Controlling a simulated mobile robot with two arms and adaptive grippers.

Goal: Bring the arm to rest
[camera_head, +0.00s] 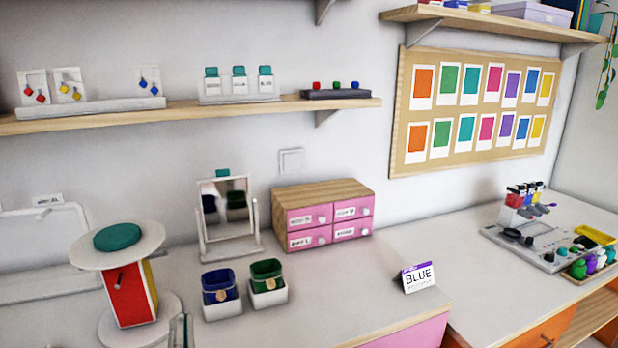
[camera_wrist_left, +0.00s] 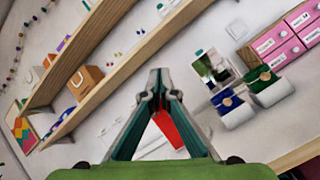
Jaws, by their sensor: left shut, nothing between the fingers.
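My left gripper (camera_head: 181,331) shows only as grey fingertips at the bottom edge of the head view, just right of the round stand's white base. In the left wrist view the left gripper (camera_wrist_left: 160,76) has its fingertips together with nothing held. The red panel (camera_wrist_left: 169,129) seen through the gap between the finger links lies behind them. The rest of the left arm is out of the head view. My right gripper is in neither view.
A stand with a teal-topped disc (camera_head: 117,237) is nearest the gripper. A blue cup (camera_head: 219,287), green cup (camera_head: 267,275), mirror (camera_head: 229,212), pink drawer box (camera_head: 322,193) and BLUE card (camera_head: 418,278) stand on the desk (camera_head: 345,285). A shelf (camera_head: 190,113) runs above. The desk between cups and card is clear.

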